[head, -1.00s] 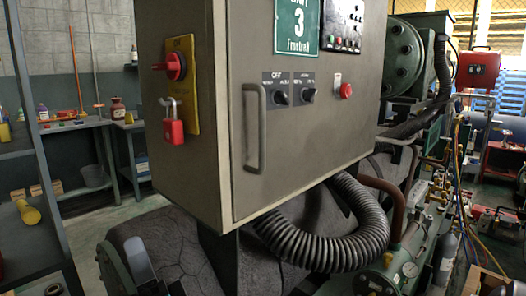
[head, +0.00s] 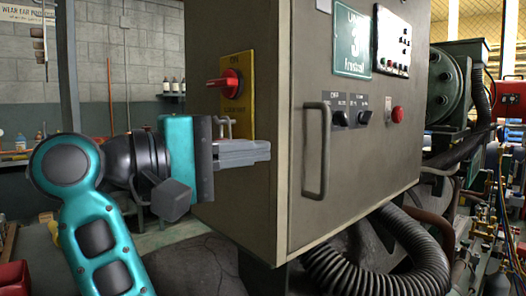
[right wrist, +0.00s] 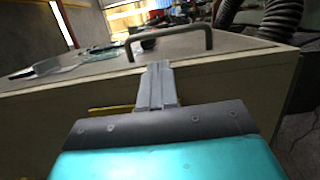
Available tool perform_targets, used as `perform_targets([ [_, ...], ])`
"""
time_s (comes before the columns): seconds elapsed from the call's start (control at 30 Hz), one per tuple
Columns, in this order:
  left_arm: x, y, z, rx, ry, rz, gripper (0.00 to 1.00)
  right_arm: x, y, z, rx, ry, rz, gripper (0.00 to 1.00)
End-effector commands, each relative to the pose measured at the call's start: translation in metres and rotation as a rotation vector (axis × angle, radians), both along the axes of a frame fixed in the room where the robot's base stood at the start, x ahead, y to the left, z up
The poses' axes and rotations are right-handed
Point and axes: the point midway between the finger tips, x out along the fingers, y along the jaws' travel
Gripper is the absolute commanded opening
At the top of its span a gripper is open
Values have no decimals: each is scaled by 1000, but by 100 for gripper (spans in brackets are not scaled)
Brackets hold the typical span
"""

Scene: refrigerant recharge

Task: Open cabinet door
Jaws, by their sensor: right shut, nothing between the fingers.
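The grey cabinet (head: 235,205) has its door (head: 350,160) shut, and the door carries a vertical bar handle (head: 318,150). My right gripper (head: 262,150) is shut and empty, in front of the cabinet's left side and left of the handle. A red rotary switch (head: 226,84) on a yellow plate (head: 240,68) sits just above the fingers. A metal hasp piece (head: 227,122) shows behind the gripper; the red padlock is not visible. In the right wrist view the shut fingers (right wrist: 157,75) point towards the handle (right wrist: 170,38) on the door face. My left gripper is not in view.
A thick ribbed black hose (head: 385,260) curves below the cabinet. Machinery and pipes (head: 470,215) crowd the right. Shelves with bottles (head: 172,86) stand at the back left, and red buttons and switches (head: 397,114) stick out of the door.

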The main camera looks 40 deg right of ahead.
Motion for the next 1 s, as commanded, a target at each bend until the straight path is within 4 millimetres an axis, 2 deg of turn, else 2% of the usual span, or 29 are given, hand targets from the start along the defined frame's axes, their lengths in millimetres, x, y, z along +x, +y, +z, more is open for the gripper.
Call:
perform_targets([
  [0.2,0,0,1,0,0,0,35,-5,-42,0,-2,1,-5,0],
  [0.43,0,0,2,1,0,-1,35,-8,-73,0,-3,4,-3,0],
  [0.6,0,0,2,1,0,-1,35,-9,-81,0,-4,4,-2,0],
  [1.0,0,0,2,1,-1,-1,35,-9,-82,0,-4,4,-2,0],
])
